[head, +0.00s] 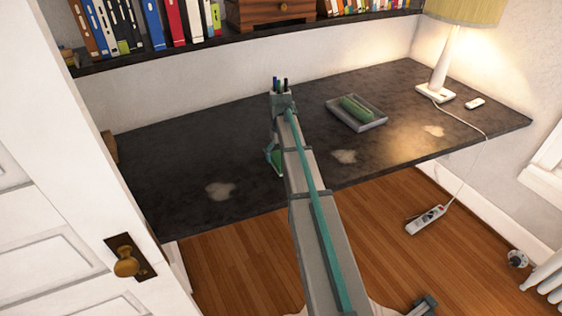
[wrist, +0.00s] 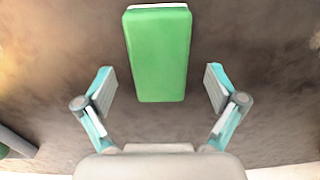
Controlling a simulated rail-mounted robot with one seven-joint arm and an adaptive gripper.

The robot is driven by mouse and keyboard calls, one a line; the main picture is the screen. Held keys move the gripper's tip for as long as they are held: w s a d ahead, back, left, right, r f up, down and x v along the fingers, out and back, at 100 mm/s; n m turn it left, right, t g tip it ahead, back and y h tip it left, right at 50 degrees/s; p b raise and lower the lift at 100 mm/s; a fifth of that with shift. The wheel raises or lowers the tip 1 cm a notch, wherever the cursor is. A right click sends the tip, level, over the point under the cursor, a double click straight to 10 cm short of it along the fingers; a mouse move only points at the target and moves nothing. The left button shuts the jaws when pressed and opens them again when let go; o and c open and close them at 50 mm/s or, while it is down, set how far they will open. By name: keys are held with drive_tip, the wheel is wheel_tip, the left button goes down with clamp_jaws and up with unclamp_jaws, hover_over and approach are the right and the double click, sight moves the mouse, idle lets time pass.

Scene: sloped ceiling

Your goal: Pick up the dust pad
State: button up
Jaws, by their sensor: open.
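The dust pad is a green block (wrist: 158,55) with a white layer at its far end, in the upper middle of the wrist view. It lies over the dark desktop. My gripper (wrist: 160,80) is open, with one finger on each side of the pad's near part. Gaps show between the pad and both fingers, and nothing is gripped. I cannot tell the height of the fingertips above the desk. In the head view my arm hides most of the gripper; a little teal and green (head: 275,158) shows at its left, and I cannot clearly separate pad from finger there.
The dark desk (head: 160,155) has pale patches and much bare room. A grey tray (head: 372,124) holding a green object (head: 355,107) sits right of my arm. A pen holder (head: 281,98) stands behind it. A lamp (head: 440,72) is at the back right; a bookshelf (head: 230,40) hangs above.

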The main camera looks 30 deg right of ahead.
drive_tip(key=shift+f, duration=1.3)
drive_tip(key=c, duration=1.3)
drive_tip(key=shift+r, duration=0.15)
drive_tip(key=shift+r, duration=0.45)
drive_tip(key=s+r+b, duration=0.1)
drive_tip(key=r, duration=0.1)
drive_tip(key=s+r, duration=0.2)
drive_tip(key=r, duration=0.1)
drive_tip(key=s+r+b, duration=0.1)
drive_tip(key=s+r, duration=0.1)
drive_tip(key=shift+s+a+r+b, duration=0.15)
drive_tip(key=shift+a+r+b, duration=0.05)
drive_tip(key=shift+r+b, duration=0.15)
drive_tip(key=s+r+b, duration=0.1)
drive_tip(key=s+r, duration=0.3)
drive_tip(key=s, duration=0.4)
drive_tip(key=shift+s+a, duration=0.35)
drive_tip(key=shift+r, duration=0.1)
